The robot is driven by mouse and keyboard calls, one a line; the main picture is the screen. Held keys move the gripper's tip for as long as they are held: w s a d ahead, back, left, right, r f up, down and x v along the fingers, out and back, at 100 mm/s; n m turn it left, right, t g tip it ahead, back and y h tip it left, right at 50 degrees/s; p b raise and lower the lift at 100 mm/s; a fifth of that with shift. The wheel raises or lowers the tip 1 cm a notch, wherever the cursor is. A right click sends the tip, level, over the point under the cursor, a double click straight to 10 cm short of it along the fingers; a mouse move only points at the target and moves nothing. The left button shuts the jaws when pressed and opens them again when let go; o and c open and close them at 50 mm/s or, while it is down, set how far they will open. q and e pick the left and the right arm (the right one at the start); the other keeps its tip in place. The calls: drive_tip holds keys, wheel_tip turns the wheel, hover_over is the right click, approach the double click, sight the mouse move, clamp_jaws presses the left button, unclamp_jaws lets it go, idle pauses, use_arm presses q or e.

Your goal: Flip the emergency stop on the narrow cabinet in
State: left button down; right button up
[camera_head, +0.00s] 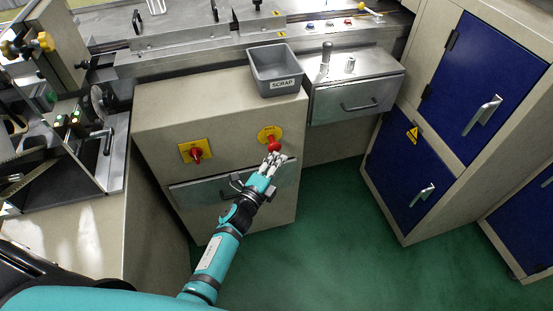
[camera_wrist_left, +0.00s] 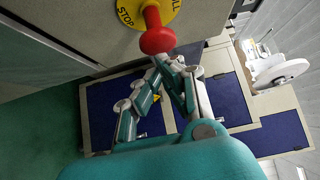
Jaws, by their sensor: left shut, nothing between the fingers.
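The narrow cabinet (camera_head: 226,117) is beige, with a grey drawer below its controls. Its emergency stop is a red mushroom knob (camera_head: 273,145) on a round yellow plate (camera_head: 265,132). In the left wrist view the red knob (camera_wrist_left: 157,39) stands out from the yellow plate (camera_wrist_left: 128,9), which reads STOP. My left gripper (camera_head: 275,158) is shut and empty, its fingertips just below the knob. In the left wrist view the fingertips (camera_wrist_left: 168,62) are close under the knob; I cannot tell whether they touch it. My right gripper is not in view.
A red switch on a square yellow plate (camera_head: 196,152) is to the left on the same cabinet front. A grey SCRAP bin (camera_head: 274,70) stands on top. A metal drawer unit (camera_head: 357,93) and blue-doored cabinets (camera_head: 487,84) are to the right. Green floor (camera_head: 320,240) is open in front.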

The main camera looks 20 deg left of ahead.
use_arm(q)
drive_tip(key=shift+w+a, duration=0.15)
drive_tip(key=shift+w, duration=0.05)
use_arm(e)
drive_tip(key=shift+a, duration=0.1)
